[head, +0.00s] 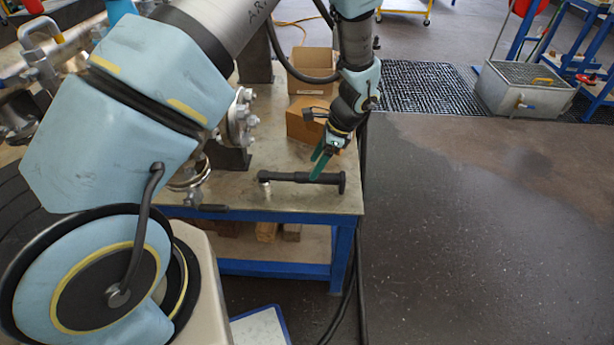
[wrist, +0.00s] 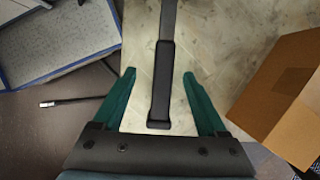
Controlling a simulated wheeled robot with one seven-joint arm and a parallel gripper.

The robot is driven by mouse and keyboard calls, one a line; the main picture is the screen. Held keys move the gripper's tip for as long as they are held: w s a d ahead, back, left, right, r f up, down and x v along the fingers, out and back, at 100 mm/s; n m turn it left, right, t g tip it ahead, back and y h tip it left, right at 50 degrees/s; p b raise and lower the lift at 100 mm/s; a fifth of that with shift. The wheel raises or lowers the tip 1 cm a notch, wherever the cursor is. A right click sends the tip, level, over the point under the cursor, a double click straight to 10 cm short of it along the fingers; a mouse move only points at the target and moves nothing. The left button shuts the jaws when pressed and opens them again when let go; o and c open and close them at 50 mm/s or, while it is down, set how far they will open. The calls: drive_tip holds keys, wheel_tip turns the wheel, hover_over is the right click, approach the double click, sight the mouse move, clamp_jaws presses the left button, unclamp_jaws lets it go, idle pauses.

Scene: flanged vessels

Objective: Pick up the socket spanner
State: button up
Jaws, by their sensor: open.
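The socket spanner (head: 295,177) is a long black tool lying on the workbench top near its front edge. A silver socket (head: 265,187) shows at its left end, and its right end is wider. My gripper (head: 315,176) is at the tool's right half, with green fingers pointing down. In the wrist view the fingers (wrist: 158,75) are open, one on each side of the spanner's thick black handle (wrist: 160,90). Gaps show between the handle and both fingers. The thinner shaft runs out of the top of the wrist view, so the socket is hidden there.
A cardboard box (head: 305,122) stands on the bench behind my gripper; it is close at the right in the wrist view (wrist: 285,95). Flanged pipework (head: 238,122) stands at the left of the bench.

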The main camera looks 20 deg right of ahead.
sight(308, 175)
drive_tip(key=shift+w+p+x, duration=0.2)
drive_tip(key=shift+p+x, duration=0.25)
drive_tip(key=shift+x, duration=1)
drive_tip(key=shift+w+p+x, duration=0.15)
drive_tip(key=shift+p+x, duration=0.25)
drive_tip(key=shift+x, duration=1.1)
drive_tip(key=shift+d, duration=0.15)
drive_tip(key=shift+c, duration=0.2)
clamp_jaws()
drive_tip(key=shift+r, duration=0.1)
